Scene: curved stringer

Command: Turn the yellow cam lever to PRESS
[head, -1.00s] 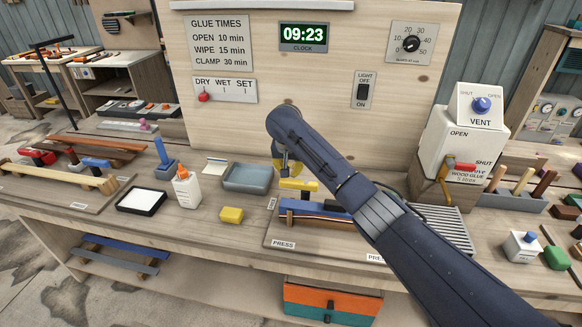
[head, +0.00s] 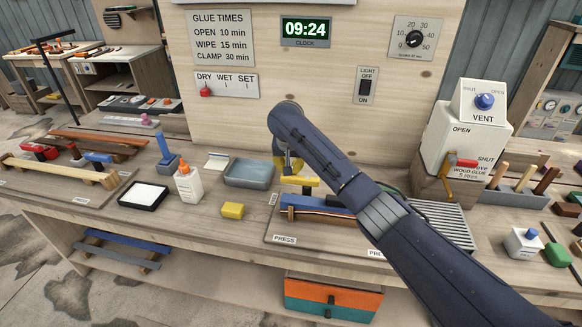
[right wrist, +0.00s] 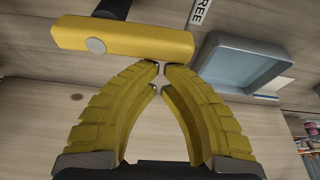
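The yellow cam lever (head: 300,181) sits above the left end of the clamp fixture with the blue and striped strips (head: 318,208). In the right wrist view the lever (right wrist: 125,38) is a yellow bar with a grey round pin, lying just beyond my fingertips. My right gripper (right wrist: 161,69) has its yellow fingers brought together at the tips, with nothing between them. Its tips are close to the lever's right end; I cannot tell if they touch. In the head view my right gripper (head: 287,163) is partly hidden behind its arm. A PRESS label (head: 284,239) is at the fixture's front left. My left gripper is out of view.
A grey tray (head: 249,173) stands left of the lever, also in the right wrist view (right wrist: 240,60). The glue dispenser (head: 458,145) stands right of my arm.

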